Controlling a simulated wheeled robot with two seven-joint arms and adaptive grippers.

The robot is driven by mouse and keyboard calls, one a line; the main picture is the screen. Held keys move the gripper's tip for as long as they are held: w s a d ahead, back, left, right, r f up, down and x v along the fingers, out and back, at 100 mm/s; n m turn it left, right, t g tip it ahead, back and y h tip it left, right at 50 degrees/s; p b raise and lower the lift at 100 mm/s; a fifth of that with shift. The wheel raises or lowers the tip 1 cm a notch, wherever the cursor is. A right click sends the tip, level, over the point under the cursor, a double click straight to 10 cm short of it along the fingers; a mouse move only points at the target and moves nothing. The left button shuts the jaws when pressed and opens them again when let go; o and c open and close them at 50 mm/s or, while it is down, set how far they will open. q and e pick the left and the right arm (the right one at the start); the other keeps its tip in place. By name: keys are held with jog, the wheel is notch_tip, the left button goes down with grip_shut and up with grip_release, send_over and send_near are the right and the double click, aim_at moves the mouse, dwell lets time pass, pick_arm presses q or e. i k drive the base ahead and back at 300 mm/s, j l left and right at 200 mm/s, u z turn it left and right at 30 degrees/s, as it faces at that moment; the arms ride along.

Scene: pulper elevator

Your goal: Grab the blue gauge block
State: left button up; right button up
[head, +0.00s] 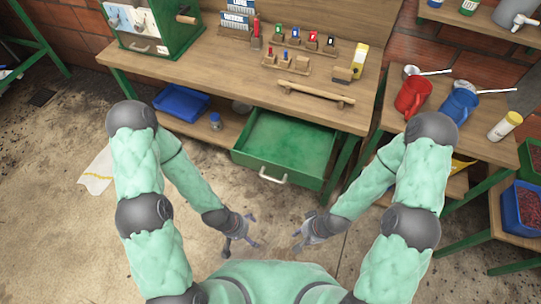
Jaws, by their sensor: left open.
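A row of small colour-topped blocks stands in a wooden holder on the workbench, and a blue-topped one (295,34) is among them, between a green one and a red one. I cannot tell which of the two is the blue gauge block. My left gripper (242,247) is open and empty, low in front of the bench. My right gripper (297,241) looks open and empty, to the right of it. Both are well away from the blocks.
The workbench (215,62) has an open green drawer (285,140) jutting toward me. A wooden bar (315,94) lies near its front edge. A green cabinet (152,25) stands at left. Red (411,97) and blue (455,107) jugs stand on a side table at right.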

aim_at(295, 32)
jog(key=i+j+u, duration=0.1)
jog(key=u, duration=0.35)
jog(key=i+j+u, duration=0.2)
jog(key=u, duration=0.25)
jog(key=i+u, duration=0.15)
jog(key=u, duration=0.3)
jog(key=i+j+u, duration=0.1)
jog(key=u, duration=0.35)
jog(key=i+z, duration=0.2)
jog(key=i, duration=0.15)
jog(key=i+j+z, duration=0.2)
jog(key=i+l, duration=0.05)
jog(key=i, duration=0.1)
